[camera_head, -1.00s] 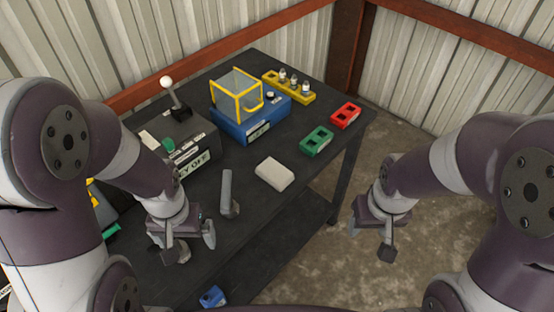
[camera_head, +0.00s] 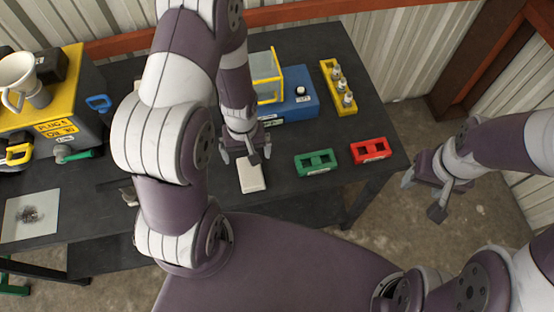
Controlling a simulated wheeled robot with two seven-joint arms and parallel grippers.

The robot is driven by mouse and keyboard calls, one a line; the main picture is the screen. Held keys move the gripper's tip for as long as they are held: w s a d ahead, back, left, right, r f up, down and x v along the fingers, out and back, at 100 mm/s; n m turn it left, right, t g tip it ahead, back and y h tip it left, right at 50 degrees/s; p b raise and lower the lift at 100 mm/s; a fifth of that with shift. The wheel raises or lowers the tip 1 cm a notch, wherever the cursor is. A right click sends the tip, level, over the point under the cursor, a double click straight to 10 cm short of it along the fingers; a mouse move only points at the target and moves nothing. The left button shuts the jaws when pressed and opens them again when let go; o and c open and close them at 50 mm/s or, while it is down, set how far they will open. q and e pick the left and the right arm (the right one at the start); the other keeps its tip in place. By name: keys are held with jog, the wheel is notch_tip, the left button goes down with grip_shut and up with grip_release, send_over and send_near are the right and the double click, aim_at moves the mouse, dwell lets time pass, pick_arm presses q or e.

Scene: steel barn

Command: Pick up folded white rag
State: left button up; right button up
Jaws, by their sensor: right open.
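The folded white rag (camera_head: 251,175) lies flat on the dark table, a small pale block shape left of the green holder. My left gripper (camera_head: 246,156) is directly over the rag's far end, pointing down. Its fingers look apart and hide that end of the rag; I cannot tell whether they touch it. My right gripper (camera_head: 422,195) is open and empty, off the table's right edge above the floor.
A yellow-topped grey box (camera_head: 88,125) stands at left.

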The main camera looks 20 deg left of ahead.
aim_at(250, 171)
pick_arm(q)
jog(key=f, duration=0.1)
jog(key=a+f, duration=0.1)
jog(key=f, duration=0.1)
jog(key=shift+s+a+n, duration=0.1)
jog(key=shift+s+n, duration=0.05)
jog(key=shift+n, duration=0.25)
notch_tip(250, 171, down, 4)
jog(key=shift+a+r+b, duration=0.15)
jog(key=shift+b, duration=0.4)
jog(key=shift+w+d+f, duration=0.25)
jog(key=shift+f, duration=0.2)
jog(key=shift+w+d+f, duration=0.2)
jog(key=shift+d+f, duration=0.05)
jog(key=shift+f, duration=0.2)
notch_tip(250, 171, down, 4)
jog(key=shift+s+r, duration=0.1)
jog(key=shift+s, duration=0.05)
jog(key=shift+a, duration=0.1)
jog(key=shift+c, duration=0.3)
pick_arm(e)
jog(key=shift+s+a+f, duration=0.4)
jog(key=shift+a+f, duration=0.15)
jog(key=shift+a, duration=0.1)
